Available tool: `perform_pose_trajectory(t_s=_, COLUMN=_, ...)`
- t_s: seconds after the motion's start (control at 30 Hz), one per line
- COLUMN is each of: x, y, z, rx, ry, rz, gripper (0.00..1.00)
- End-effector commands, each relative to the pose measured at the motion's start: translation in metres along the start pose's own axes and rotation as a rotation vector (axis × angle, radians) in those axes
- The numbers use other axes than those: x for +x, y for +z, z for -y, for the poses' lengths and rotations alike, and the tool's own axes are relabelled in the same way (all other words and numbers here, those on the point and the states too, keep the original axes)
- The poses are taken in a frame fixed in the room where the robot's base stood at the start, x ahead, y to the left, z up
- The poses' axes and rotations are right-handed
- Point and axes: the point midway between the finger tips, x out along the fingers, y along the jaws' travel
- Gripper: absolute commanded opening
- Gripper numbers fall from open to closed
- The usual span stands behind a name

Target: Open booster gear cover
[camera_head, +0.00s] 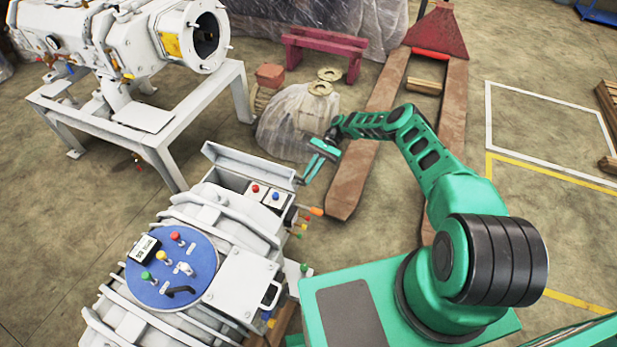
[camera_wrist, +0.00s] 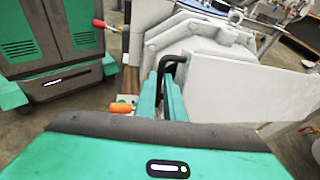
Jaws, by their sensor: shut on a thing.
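The booster gear cover (camera_head: 248,163) is a pale grey flap at the right end of the grey machine. It stands tilted up, with a red button (camera_head: 255,188) and a blue button (camera_head: 276,196) uncovered beside it. In the wrist view it is the large flat panel (camera_wrist: 240,92) on the right. My gripper (camera_head: 308,173) is at the cover's right edge. In the wrist view my gripper's green fingers (camera_wrist: 163,92) are shut on the cover's black handle (camera_wrist: 174,64). The handle's lower part is hidden behind the fingers.
An orange knob (camera_head: 316,211) sticks out below my gripper. A blue round panel (camera_head: 172,267) with coloured knobs is on the machine. A plastic-wrapped bundle (camera_head: 290,125) and a brown pallet jack (camera_head: 368,155) stand behind my gripper. Open floor lies right.

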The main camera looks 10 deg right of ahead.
Motion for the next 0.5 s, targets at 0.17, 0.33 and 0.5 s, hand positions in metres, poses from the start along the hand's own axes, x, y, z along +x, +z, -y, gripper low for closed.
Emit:
perform_pose_trajectory(t_s=0.17, x=-0.0011, y=-0.0025, z=-0.0018, rx=0.007, ry=0.000, rz=-0.005, gripper=0.00)
perform_pose_trajectory(t_s=0.33, x=0.0000, y=-0.0025, z=-0.0012, rx=0.007, ry=0.002, rz=-0.005, gripper=0.19)
perform_pose_trajectory(t_s=0.5, x=0.0015, y=-0.0013, z=0.0002, rx=0.004, ry=0.004, rz=-0.003, gripper=0.28)
